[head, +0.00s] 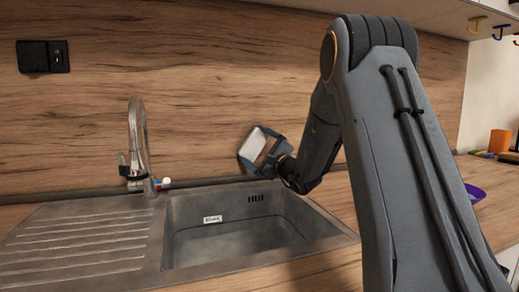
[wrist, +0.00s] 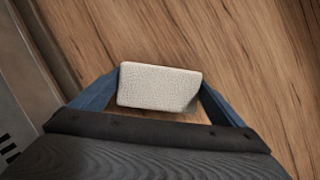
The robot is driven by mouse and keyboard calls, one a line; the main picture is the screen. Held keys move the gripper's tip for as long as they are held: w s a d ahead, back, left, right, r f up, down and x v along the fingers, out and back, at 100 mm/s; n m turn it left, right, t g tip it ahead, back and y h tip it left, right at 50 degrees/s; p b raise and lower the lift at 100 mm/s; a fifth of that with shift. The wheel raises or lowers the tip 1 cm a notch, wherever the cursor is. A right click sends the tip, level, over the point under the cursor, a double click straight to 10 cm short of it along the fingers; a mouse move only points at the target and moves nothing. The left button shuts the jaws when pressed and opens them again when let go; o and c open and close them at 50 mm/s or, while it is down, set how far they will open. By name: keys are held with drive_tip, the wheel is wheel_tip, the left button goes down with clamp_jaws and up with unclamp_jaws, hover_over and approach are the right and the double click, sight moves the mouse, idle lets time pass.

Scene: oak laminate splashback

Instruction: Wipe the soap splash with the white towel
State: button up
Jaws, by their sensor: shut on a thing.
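The white towel (wrist: 158,86) is a small folded, textured block between the two blue fingers of my gripper (wrist: 158,98) in the wrist view. My gripper (head: 262,150) is shut on it. In the head view the towel (head: 253,144) is held up by the wood splashback (head: 220,100), above the back right of the sink. I cannot tell whether the towel touches the splashback. No soap splash can be made out in either view; my gripper and arm hide part of the splashback.
A steel sink (head: 160,250) with a drainboard lies below. A chrome tap (head: 137,145) stands left of my gripper. A black socket (head: 43,56) is on the splashback at upper left. A purple bowl (head: 474,192) and an orange cup (head: 499,141) are at right.

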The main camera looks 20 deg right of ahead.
sight(236, 142)
drive_tip(key=shift+w+a+b, duration=0.1)
drive_tip(key=shift+a+b, duration=0.9)
drive_tip(key=shift+a, duration=1.35)
drive_tip(key=shift+c, duration=0.5)
drive_tip(key=shift+a+b, duration=1.15)
drive_tip(key=shift+a, duration=0.85)
drive_tip(key=shift+s, duration=0.25)
drive_tip(key=shift+s+b, duration=0.65)
drive_tip(key=shift+s, duration=2.25)
drive_tip(key=shift+s, duration=1.5)
